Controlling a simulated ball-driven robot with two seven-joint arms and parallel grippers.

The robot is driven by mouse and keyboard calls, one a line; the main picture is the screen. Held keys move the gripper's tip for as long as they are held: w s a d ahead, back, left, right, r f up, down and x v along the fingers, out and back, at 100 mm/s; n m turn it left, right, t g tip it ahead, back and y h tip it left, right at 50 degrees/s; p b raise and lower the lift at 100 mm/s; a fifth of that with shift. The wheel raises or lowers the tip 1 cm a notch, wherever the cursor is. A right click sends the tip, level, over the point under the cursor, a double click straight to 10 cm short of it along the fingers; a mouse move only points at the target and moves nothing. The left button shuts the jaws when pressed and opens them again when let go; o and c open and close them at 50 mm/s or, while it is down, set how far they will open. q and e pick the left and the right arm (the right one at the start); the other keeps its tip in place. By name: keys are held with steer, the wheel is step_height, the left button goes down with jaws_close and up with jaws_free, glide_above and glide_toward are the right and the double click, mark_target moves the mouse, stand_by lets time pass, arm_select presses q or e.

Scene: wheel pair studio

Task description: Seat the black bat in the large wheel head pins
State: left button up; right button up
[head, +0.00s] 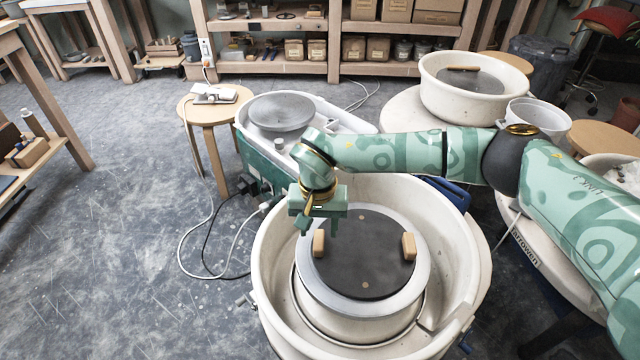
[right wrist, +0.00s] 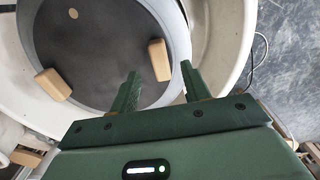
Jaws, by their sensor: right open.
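The black bat (head: 365,262) is a dark disc with two wooden blocks on it and small tan dots near its far and near edges. It lies over the pale grey wheel head (head: 423,277) inside the large cream basin. I cannot tell whether it sits on the pins, which I cannot make out. My right gripper (head: 318,226) is open and empty, just above the bat's left block (head: 318,243). In the right wrist view its fingertips (right wrist: 160,72) point towards a block (right wrist: 157,60), which shows between them. The bat (right wrist: 90,45) fills the upper left there. My left gripper is out of view.
The large basin's rim (head: 268,262) surrounds the wheel head. A smaller wheel (head: 281,112) stands behind, beside a round stool (head: 205,112) with a power strip. Another basin (head: 430,88) is at the back right. Cables lie on the floor at left, which has free room.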

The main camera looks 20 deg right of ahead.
step_height(320, 180, up, 4)
steer(key=shift+r+p, duration=0.15)
steer(key=shift+p, duration=0.6)
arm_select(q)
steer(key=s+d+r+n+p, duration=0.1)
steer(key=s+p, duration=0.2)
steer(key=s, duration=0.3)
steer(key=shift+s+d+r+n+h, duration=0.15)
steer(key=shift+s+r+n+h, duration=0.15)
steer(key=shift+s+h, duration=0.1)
arm_select(e)
step_height(320, 180, up, 8)
steer(key=shift+f, duration=0.2)
